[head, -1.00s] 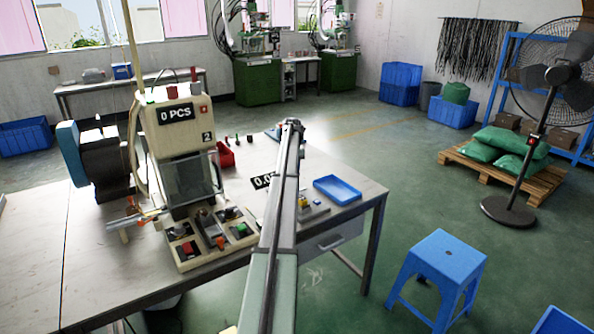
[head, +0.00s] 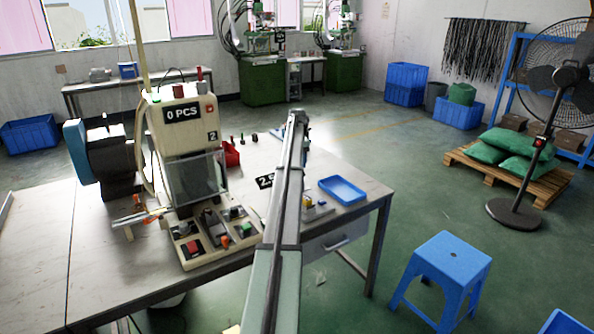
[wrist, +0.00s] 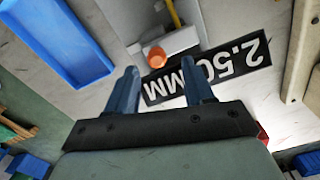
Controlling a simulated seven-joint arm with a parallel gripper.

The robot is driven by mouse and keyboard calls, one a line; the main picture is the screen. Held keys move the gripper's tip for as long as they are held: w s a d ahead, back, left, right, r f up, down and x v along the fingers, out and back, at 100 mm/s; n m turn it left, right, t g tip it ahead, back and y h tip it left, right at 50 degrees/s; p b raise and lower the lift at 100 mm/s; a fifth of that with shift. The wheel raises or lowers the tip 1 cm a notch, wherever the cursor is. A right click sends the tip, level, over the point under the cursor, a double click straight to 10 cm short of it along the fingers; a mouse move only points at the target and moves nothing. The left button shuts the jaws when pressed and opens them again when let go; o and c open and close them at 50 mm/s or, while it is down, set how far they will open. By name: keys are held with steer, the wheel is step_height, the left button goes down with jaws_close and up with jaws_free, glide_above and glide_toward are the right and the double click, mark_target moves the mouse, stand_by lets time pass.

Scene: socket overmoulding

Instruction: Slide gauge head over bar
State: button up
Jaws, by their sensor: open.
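My gripper (wrist: 160,75) shows in the wrist view with its two blue fingers apart and nothing clearly held between them. Just beyond the fingertips is a pale grey block (wrist: 180,42), which looks like part of the gauge, with an orange round part (wrist: 155,56) and a yellow bar (wrist: 174,12). A black readout (wrist: 215,72) reading 2.50 MM lies beside it, behind the right finger. In the head view the readout (head: 265,181) is partly covered by my arm, and a small gauge fixture (head: 318,208) shows just right of the arm. The gripper's fingers are hidden there.
A blue tray (head: 342,190) lies right of the fixture; it also shows in the wrist view (wrist: 62,35). A cream machine (head: 185,130) with a button panel stands left of my arm. A red bin (head: 231,155) sits behind.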

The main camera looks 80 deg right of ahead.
step_height(320, 180, up, 10)
stand_by(0.4)
steer(key=shift+a, duration=0.1)
stand_by(0.4)
